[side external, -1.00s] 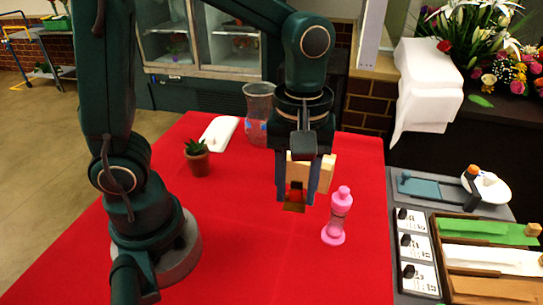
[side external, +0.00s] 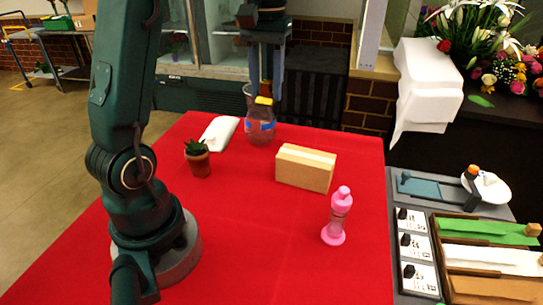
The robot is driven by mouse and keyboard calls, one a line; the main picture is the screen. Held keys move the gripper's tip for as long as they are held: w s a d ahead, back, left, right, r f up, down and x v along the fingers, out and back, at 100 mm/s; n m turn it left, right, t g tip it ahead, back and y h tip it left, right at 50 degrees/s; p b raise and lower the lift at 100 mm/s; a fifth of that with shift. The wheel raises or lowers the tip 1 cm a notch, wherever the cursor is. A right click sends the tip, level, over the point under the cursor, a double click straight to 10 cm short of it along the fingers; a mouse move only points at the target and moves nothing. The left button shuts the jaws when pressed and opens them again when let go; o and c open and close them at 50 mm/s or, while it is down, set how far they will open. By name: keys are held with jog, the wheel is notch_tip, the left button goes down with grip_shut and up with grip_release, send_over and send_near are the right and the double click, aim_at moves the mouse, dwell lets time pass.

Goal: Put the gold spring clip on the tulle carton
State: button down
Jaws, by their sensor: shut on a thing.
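The gold spring clip (side external: 264,101) shows as a small yellow piece at the tips of my gripper (side external: 265,98). My gripper is shut on it and points down, holding it up in front of the top of a clear glass vase. The jaws hide part of the clip. The tulle carton (side external: 304,169), a tan box with a pale strip along its top, rests on the red table. It lies lower and to the right of my gripper in the picture, apart from it. Its top looks bare.
The glass vase (side external: 260,130) stands behind the carton. A pink bottle (side external: 338,216) stands in front of it. A small potted succulent (side external: 198,160) and a white object (side external: 219,133) are to the left. The front of the red cloth (side external: 265,265) is clear.

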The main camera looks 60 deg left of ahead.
jog(key=a+n, duration=0.1)
jog(key=a, duration=0.2)
send_over(306, 156)
notch_tip(306, 156, down, 7)
jog(key=shift+f, duration=2.1)
jog(key=shift+f, duration=0.15)
jog(key=shift+c, duration=2.3)
grip_release()
